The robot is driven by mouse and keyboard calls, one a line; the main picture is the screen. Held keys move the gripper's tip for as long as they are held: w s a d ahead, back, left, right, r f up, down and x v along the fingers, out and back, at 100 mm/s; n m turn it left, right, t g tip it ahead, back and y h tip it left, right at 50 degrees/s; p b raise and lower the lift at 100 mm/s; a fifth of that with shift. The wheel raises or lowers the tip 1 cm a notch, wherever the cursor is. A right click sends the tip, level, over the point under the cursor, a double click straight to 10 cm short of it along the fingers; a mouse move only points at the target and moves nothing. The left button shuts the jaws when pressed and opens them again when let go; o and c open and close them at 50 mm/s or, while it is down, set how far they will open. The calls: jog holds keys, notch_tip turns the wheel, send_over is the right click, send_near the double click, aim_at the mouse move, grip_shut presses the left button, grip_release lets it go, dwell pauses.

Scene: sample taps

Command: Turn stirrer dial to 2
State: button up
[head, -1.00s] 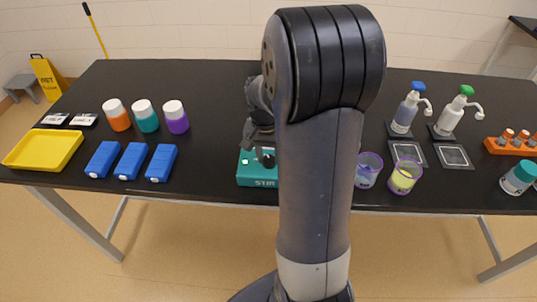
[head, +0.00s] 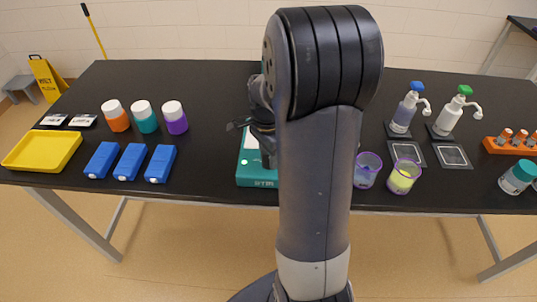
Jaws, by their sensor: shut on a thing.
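The teal stirrer (head: 256,181) stands near the front edge of the black table, partly behind my arm. Its front label is partly hidden, and a pale top patch and a small light green spot show on its left side. My gripper (head: 262,143) is over the stirrer, pointing down, and is shut on the stirrer dial. The dial itself is hidden behind the gripper and arm, so its setting cannot be read.
Blue boxes (head: 131,162), lidded jars (head: 145,117) and a yellow tray (head: 42,151) are at left. Purple-rimmed cups (head: 403,177) stand close right of my arm. Pump bottles (head: 405,112) and an orange rack (head: 511,146) are farther right.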

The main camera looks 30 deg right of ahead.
aim_at(268, 157)
jog(key=shift+m, duration=0.3)
jog(key=o, duration=1)
jog(key=shift+c, duration=0.2)
notch_tip(268, 157, up, 11)
jog(key=shift+w, duration=0.3)
jog(key=shift+f, duration=0.1)
jog(key=f, duration=1)
jog(key=shift+s+f, duration=0.3)
jog(key=shift+f, duration=0.1)
jog(key=shift+r, duration=0.15)
